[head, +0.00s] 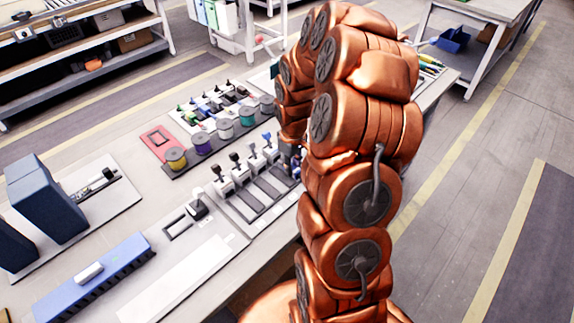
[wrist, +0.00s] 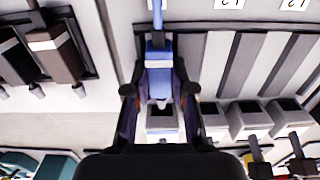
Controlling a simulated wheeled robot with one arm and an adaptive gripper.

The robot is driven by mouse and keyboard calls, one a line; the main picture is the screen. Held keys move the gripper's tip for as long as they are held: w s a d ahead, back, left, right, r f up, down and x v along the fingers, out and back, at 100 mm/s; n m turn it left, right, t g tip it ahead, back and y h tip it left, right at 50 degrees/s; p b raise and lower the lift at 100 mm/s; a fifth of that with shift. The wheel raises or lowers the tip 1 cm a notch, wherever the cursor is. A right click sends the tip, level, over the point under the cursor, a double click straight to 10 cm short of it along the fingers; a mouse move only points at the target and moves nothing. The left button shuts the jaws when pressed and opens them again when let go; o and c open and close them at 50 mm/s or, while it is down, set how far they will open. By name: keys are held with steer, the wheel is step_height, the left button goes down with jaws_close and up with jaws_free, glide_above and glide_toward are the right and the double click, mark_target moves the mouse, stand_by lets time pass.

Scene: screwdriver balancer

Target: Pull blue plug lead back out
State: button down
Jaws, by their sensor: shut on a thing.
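In the wrist view my gripper (wrist: 160,92) is shut on the blue plug (wrist: 158,54), with a dark finger on each side of its lower part. Its blue lead (wrist: 157,15) runs up out of the top of the picture. A pale socket block (wrist: 162,122) lies just below the plug's lower end, between the fingers. I cannot tell whether the plug's tip is inside it. In the head view my arm hides most of the gripper and the held plug.
In the wrist view other socket blocks (wrist: 246,118) stand to the right, beside grey channels. A dark holder with brown and black plugs (wrist: 53,52) is at left. In the head view colored spools (head: 201,142) and a blue rail (head: 95,275) stand on the bench.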

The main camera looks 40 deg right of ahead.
steer(key=c, duration=1)
jaws_free()
steer(key=shift+o, duration=0.2)
steer(key=shift+r+p, duration=0.35)
steer(key=shift+r, duration=3.15)
